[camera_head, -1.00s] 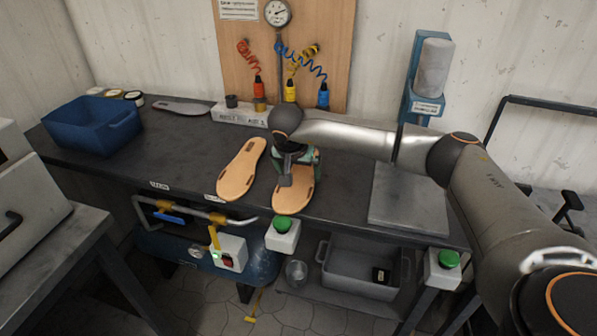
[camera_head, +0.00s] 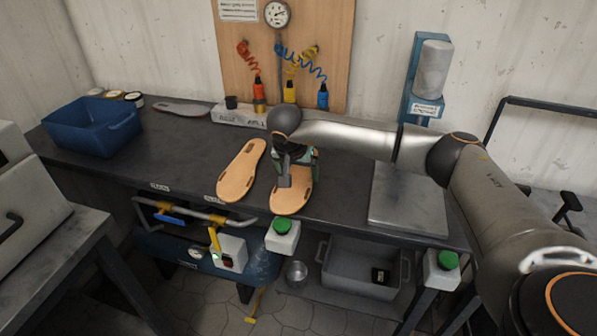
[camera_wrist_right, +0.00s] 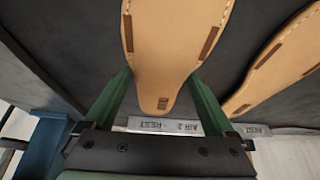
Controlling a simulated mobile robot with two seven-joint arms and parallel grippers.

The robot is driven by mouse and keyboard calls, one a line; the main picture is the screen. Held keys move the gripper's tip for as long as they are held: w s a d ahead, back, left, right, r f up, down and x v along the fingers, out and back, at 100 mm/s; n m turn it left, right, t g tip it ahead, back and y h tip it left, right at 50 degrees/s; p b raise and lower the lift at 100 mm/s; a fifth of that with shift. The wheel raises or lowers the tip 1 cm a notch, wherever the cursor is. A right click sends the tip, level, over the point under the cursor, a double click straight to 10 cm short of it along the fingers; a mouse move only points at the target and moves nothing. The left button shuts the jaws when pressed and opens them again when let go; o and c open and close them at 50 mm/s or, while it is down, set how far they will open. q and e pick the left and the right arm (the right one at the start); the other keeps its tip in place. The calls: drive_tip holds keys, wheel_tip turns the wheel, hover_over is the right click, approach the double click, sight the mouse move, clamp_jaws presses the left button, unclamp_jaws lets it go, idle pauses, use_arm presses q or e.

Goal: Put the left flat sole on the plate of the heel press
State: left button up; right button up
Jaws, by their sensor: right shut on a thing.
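Two tan flat soles lie side by side near the bench's front edge. My right gripper (camera_head: 289,172) is over the right-hand sole (camera_head: 291,199), and its jaws are shut on that sole. In the right wrist view, the green fingers (camera_wrist_right: 160,82) sit on either side of this sole (camera_wrist_right: 176,38), touching its narrow end. The other sole (camera_head: 241,172) lies free to its left; its edge shows in the right wrist view (camera_wrist_right: 278,62). The heel press has a bare grey metal plate (camera_head: 405,205) to the right and a blue column (camera_head: 408,98) behind. My left gripper is not in view.
A white labelled block (camera_head: 235,116) and air hoses stand behind the soles. A blue bin (camera_head: 90,130) is at the back left. Green buttons (camera_head: 282,226) (camera_head: 447,260) sit at the bench front. My right forearm spans above the bench between the soles and the plate.

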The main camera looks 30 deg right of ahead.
drive_tip(key=shift+s+a+r+p, duration=0.3)
drive_tip(key=shift+r+p, duration=0.15)
drive_tip(key=shift+r, duration=0.05)
drive_tip(key=shift+s+a+r+p, duration=0.3)
drive_tip(key=shift+r+p, duration=0.1)
drive_tip(key=shift+r, duration=0.05)
